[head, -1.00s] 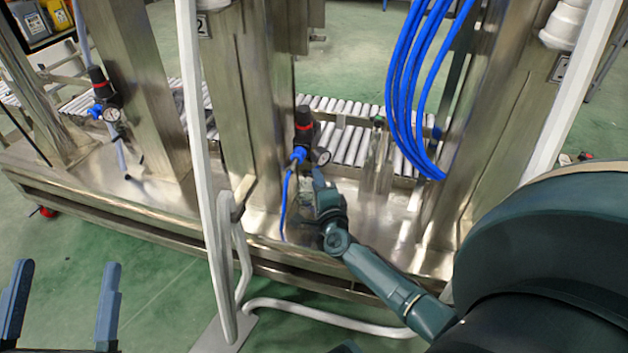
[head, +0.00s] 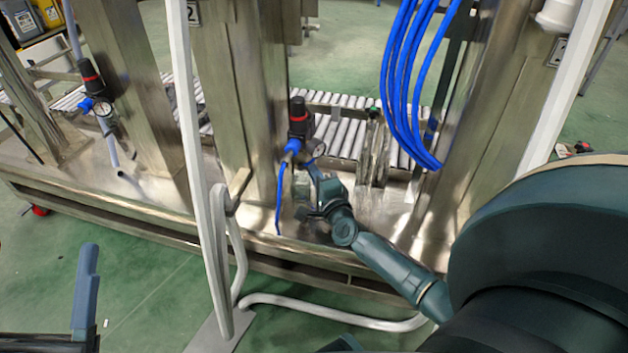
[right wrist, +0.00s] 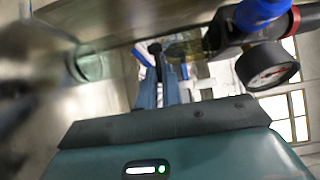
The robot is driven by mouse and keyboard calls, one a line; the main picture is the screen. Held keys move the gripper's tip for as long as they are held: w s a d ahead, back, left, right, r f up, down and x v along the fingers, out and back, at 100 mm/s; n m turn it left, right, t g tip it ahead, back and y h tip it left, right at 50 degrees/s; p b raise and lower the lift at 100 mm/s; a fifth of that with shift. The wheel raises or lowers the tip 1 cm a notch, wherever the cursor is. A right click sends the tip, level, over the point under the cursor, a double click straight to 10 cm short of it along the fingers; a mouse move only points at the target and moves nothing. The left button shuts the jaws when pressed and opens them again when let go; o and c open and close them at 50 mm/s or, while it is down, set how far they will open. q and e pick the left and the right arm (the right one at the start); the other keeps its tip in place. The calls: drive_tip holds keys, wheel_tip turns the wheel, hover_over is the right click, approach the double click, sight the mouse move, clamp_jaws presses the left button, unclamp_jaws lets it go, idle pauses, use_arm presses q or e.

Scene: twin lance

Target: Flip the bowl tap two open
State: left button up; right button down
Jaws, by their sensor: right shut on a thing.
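My right gripper (head: 312,170) is at the foot of the steel column marked 2, just below a black pressure regulator (head: 300,122) with a red ring. In the right wrist view its fingers (right wrist: 168,88) are close together, shut on a small part. This seems to be the handle of bowl tap two, but the part is mostly hidden by the fingers, so its angle cannot be told. My left gripper (head: 85,290) is at the lower left, with one finger in view and an empty gap beside it; it holds nothing visible.
A blue fitting (head: 292,147) and thin blue hose (head: 279,205) are just left of my right gripper. The regulator's gauge (right wrist: 267,66) is close by. Blue hoses (head: 405,90) hang to the right. A white post (head: 190,150) stands in front.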

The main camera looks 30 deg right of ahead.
use_arm(q)
drive_tip(key=r+m+h+b, duration=0.1)
drive_tip(key=m+h, duration=0.1)
drive_tip(key=r+m+h, duration=0.1)
drive_tip(key=r+h, duration=0.1)
drive_tip(key=shift+s+a+m+b, duration=0.15)
drive_tip(key=shift+s+m+b, duration=0.2)
drive_tip(key=shift+m, duration=0.05)
use_arm(e)
drive_tip(key=y, duration=0.1)
drive_tip(key=n+y, duration=0.1)
drive_tip(key=shift+w+d+r+n+y, duration=0.1)
drive_tip(key=shift+w+d+n+y, duration=0.05)
drive_tip(key=shift+d+n+y, duration=0.2)
drive_tip(key=c, duration=1.6)
unclamp_jaws()
drive_tip(key=shift+o, duration=0.2)
